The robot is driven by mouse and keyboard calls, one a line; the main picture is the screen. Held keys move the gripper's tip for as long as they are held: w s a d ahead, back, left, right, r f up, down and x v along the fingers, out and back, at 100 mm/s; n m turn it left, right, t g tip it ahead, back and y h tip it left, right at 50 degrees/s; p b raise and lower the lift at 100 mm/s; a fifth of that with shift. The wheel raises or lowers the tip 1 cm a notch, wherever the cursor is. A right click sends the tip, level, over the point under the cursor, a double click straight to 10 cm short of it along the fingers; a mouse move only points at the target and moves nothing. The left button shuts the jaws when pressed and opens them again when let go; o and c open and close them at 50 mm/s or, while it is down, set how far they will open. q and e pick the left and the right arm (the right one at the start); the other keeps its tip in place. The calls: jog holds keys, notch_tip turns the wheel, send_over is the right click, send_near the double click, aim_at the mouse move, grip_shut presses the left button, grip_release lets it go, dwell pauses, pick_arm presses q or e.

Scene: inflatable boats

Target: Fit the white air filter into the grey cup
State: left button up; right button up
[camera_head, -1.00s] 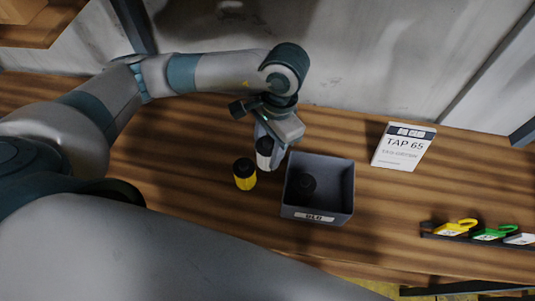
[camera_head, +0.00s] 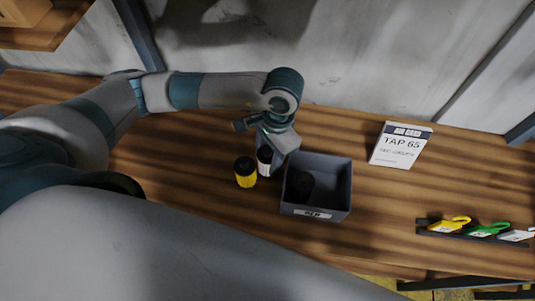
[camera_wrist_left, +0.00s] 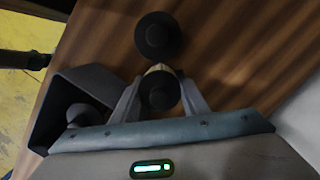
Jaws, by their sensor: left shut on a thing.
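The white air filter (camera_head: 264,161) is a small white cylinder with a black top, upright just right of a yellow cylinder (camera_head: 245,174) with a black top. My left gripper (camera_head: 274,157) is shut on the white filter. In the left wrist view, the black top of the white filter (camera_wrist_left: 159,92) sits between the fingers (camera_wrist_left: 158,98), and the yellow cylinder's black top (camera_wrist_left: 157,37) is beyond it. I cannot make out a separate grey cup for certain; a dark round thing (camera_head: 301,184) lies inside the grey box. My right gripper is not in view.
The open grey box (camera_head: 316,213) with a label stands close right of the gripper. A dark rack (camera_head: 470,235) with yellow, green and white items is far right. Wooden bench between them is bare.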

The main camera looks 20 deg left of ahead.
pick_arm(q)
jog(key=shift+f+b, duration=0.2)
jog(key=shift+b, duration=0.1)
jog(key=o, duration=0.7)
jog(key=shift+c, duration=0.2)
jog(key=shift+o, duration=0.6)
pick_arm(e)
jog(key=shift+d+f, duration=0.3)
pick_arm(q)
jog(key=shift+r, duration=0.1)
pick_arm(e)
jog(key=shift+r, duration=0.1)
